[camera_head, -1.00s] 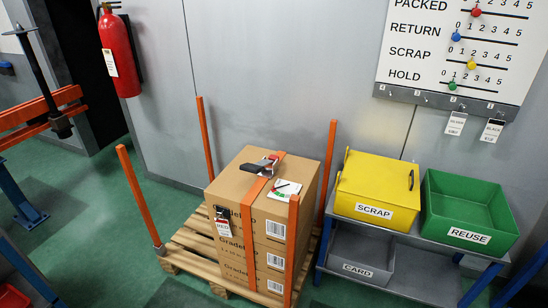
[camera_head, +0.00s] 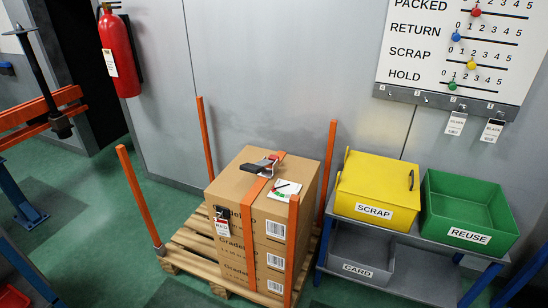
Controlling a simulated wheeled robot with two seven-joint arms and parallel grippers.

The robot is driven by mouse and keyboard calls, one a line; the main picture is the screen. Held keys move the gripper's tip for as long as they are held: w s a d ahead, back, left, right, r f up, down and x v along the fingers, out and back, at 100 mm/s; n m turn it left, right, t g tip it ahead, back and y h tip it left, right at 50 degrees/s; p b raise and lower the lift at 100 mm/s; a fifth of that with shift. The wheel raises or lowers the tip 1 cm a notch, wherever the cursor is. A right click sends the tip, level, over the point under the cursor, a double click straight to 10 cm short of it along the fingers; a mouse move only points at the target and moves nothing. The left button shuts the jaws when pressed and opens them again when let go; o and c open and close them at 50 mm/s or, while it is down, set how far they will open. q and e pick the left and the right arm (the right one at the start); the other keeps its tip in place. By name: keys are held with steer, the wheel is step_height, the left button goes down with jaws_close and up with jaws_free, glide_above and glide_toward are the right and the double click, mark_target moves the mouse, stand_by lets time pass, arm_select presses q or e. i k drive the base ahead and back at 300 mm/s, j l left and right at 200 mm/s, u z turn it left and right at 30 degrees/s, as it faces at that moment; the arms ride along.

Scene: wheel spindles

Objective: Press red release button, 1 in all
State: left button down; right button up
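No red release button can be made out for certain. A strapping tool (camera_head: 262,166) with a black handle and a small red part lies on top of the stacked cartons (camera_head: 238,185), on the orange strap (camera_head: 246,215). Whether its red part is a button is too small to tell. A red and white tag (camera_head: 222,227) hangs with a black piece on the cartons' left side. Neither of my grippers is in view.
The cartons stand on a wooden pallet (camera_head: 180,262) with orange corner posts (camera_head: 140,198). To the right, a shelf holds a yellow SCRAP bin (camera_head: 372,187), green REUSE bin (camera_head: 470,237) and grey CARD bin (camera_head: 350,258). A red extinguisher (camera_head: 118,55) hangs on the wall.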

mark_target(272, 158)
steer(key=i+z, duration=0.25)
steer(key=i, duration=0.3)
steer(key=i+j+z, duration=0.25)
steer(key=i, duration=0.25)
